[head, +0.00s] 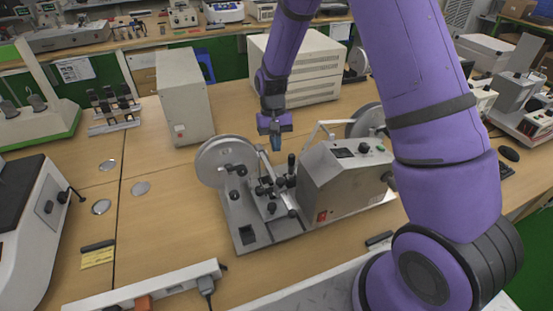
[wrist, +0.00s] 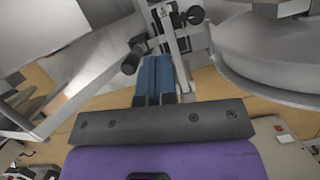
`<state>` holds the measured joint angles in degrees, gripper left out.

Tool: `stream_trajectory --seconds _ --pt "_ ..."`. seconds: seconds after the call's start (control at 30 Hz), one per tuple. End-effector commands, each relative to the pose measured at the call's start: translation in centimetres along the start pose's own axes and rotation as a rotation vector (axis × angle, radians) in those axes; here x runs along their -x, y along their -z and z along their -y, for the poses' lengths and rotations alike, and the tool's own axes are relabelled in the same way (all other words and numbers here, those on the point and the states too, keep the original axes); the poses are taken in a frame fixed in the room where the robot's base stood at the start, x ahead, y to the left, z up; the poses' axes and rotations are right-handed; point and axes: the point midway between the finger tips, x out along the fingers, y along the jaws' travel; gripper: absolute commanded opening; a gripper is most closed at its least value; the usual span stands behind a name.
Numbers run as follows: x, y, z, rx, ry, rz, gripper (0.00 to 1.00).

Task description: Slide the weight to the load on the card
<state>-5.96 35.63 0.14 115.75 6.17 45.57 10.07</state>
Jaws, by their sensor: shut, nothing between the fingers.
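A grey testing machine (head: 345,182) with wheels, levers and black knobs stands on the wooden bench in the head view. A slim pale bar (head: 266,163) slants down through its middle, just below my gripper. It probably carries the weight, but I cannot tell the weight apart from the small dark fittings there. A small yellow card (head: 98,258) lies at the lower left; its writing is too small to read. My gripper (head: 276,147) points down over the machine, its blue fingers shut and empty. In the wrist view the shut fingers (wrist: 153,74) are beside a metal bar (wrist: 173,42).
A large wheel (head: 226,160) stands just left of my gripper and shows large in the wrist view (wrist: 270,50). A grey upright box (head: 184,98) and a wide beige cabinet (head: 303,68) stand behind.

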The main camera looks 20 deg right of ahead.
Motion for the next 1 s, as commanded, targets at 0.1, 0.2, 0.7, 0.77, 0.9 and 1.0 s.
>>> stream_trajectory --seconds 0.1,0.2,0.7,0.77,0.9,1.0 --pt "2.2 0.0 0.0 0.000 0.001 -0.003 0.00" --pt "3.5 0.1 0.0 0.000 0.000 -0.003 0.00" --pt "3.2 -3.1 -0.2 -0.252 -0.008 -0.118 0.57" --pt "2.9 -3.8 -0.2 -0.317 -0.001 -0.152 0.57" --pt "2.1 -5.7 -0.1 -0.454 0.028 -0.218 0.57" --pt "1.8 -6.7 0.0 -0.531 0.055 -0.255 0.57"
